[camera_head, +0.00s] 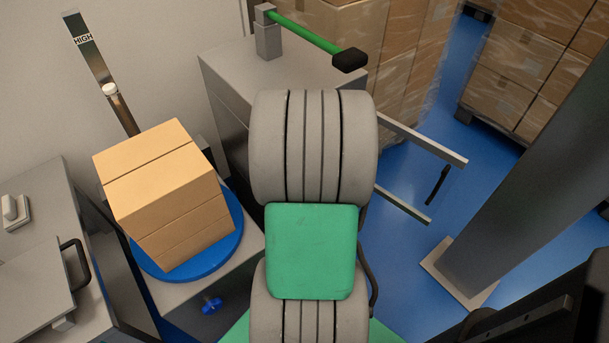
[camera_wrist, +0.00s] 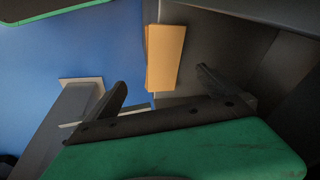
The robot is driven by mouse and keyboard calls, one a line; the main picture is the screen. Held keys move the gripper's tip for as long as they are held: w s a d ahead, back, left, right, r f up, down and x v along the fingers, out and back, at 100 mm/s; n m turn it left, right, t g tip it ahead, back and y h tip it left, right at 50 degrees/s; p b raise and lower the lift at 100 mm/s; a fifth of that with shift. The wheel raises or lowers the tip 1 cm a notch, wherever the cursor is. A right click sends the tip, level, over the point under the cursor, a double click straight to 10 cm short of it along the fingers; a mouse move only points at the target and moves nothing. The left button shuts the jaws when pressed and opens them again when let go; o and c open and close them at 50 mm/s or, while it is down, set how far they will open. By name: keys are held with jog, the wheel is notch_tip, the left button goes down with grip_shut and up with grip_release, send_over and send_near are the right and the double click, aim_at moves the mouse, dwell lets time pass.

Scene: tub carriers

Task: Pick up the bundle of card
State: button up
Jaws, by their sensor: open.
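In the wrist view a tan, flat-sided block (camera_wrist: 164,55), which looks like the bundle of card, lies beyond my fingers, near the line between the blue floor and a grey surface. My gripper (camera_wrist: 166,94) is open, with one dark finger on each side of the picture's middle. The block shows in the gap between them, farther off, and nothing is held. How far away it is I cannot tell. In the head view my own arm covers the gripper and I cannot make out this block.
A tan carton (camera_head: 165,190) stands on a blue round plate (camera_head: 190,271) at left. A grey cabinet (camera_head: 225,105) with a green lever (camera_head: 305,33) stands behind my arm. Pale bars (camera_head: 425,140) jut out right of it. A grey post (camera_head: 525,185) stands at right; wrapped cartons (camera_head: 540,70) are behind.

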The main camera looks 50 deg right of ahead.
jog(key=x, duration=0.4)
jog(key=b+x, duration=0.1)
jog(key=x, duration=0.3)
jog(key=d+b+x, duration=0.1)
jog(key=x, duration=0.3)
jog(key=shift+w, duration=0.2)
jog(key=shift+r, duration=0.1)
jog(key=shift+c, duration=0.3)
jog(key=c, duration=1.5)
